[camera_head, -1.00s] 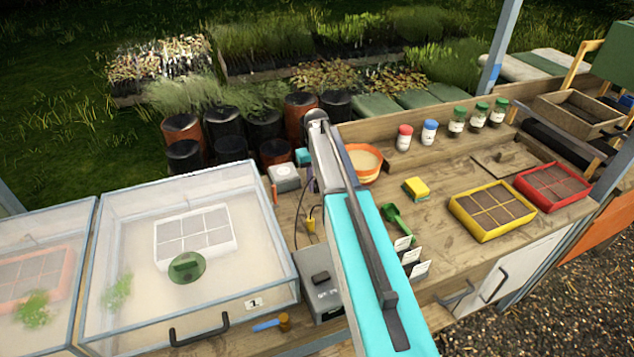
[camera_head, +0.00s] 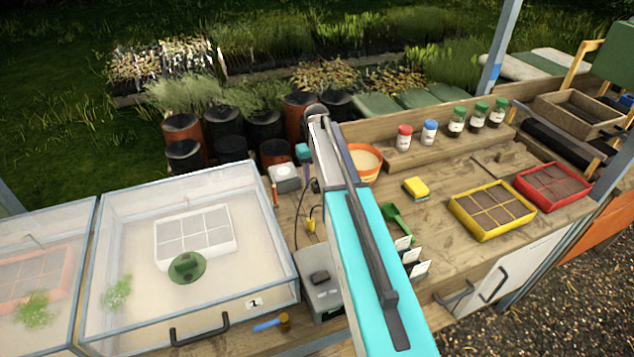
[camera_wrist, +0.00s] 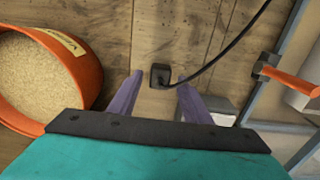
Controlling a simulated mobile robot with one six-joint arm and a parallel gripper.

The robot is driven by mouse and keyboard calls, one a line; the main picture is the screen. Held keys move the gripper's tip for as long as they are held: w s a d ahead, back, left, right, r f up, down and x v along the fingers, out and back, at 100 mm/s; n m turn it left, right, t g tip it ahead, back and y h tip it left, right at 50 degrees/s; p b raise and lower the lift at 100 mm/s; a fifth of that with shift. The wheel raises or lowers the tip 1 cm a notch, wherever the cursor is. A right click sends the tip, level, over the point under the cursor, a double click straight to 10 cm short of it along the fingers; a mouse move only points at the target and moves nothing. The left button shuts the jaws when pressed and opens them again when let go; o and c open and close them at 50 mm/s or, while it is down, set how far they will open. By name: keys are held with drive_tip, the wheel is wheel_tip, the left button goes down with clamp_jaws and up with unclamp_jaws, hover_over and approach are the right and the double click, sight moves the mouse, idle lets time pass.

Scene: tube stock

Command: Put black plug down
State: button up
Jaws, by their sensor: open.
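The black plug (camera_wrist: 160,75) sits on the wooden bench in the wrist view, with its black cable (camera_wrist: 232,47) running up and to the right. My gripper (camera_wrist: 160,87) is open, its two purple fingers apart on either side of the plug in that picture. Gaps show between the plug and both fingers, so it is not gripped. In the head view my gripper (camera_head: 307,168) is mostly hidden behind my arm, and I cannot make out the black plug there.
An orange pot of sand-coloured grain (camera_wrist: 50,75) stands close left of my gripper. An orange-handled tool (camera_wrist: 288,80) lies to the right. In the head view, a yellow plug (camera_head: 311,226), grey box (camera_head: 321,294) and glass-topped case (camera_head: 190,255) are nearby.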

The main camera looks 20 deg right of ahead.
sight(316, 183)
wheel_tip(316, 183, up, 11)
drive_tip(key=b, duration=0.3)
drive_tip(key=shift+r+b, duration=0.15)
drive_tip(key=shift+b, duration=0.15)
idle(0.8)
